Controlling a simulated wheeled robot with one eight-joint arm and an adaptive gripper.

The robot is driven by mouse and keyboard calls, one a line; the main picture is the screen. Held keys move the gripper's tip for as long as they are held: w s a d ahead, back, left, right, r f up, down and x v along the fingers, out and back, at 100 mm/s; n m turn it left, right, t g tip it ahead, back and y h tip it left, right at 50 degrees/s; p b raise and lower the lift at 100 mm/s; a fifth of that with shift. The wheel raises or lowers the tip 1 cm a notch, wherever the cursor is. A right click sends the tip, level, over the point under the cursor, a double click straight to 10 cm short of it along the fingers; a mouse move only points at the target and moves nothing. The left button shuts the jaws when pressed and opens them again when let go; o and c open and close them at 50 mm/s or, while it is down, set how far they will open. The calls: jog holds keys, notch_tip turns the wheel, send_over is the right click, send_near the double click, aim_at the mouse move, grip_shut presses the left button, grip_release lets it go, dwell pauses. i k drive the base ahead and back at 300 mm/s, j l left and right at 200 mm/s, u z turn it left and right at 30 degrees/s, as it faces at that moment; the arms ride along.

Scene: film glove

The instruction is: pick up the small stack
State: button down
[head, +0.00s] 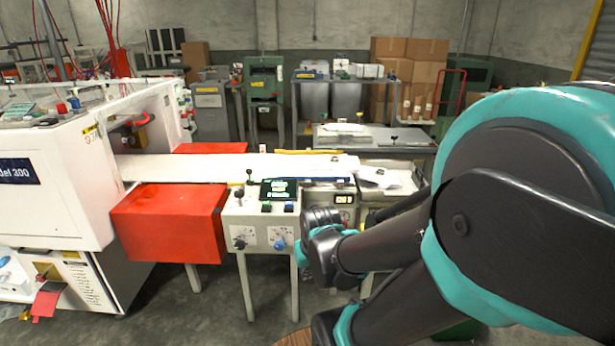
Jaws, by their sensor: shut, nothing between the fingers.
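A small white stack of thin, uneven sheets (384,177) lies on the right end of the machine's bed, just right of the long white film strip (220,167). Its edges look loose and ragged. My arm reaches in from the right, and its wrist stands low in front of the bed, left of and nearer than the stack. I cannot make out the gripper's fingers, which are hidden or out of the picture. Nothing visible touches the stack.
A control box (262,222) with knobs and a small screen stands on legs left of my wrist. A red housing (170,222) and a large white machine (50,185) fill the left. A grey table (400,140) stands behind the stack. Cardboard boxes (420,75) are piled at the back.

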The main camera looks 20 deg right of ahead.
aim_at(377, 174)
jog(key=z, duration=1)
jog(key=i+l+u, duration=0.4)
jog(key=i+l, duration=0.9)
jog(key=i, duration=0.1)
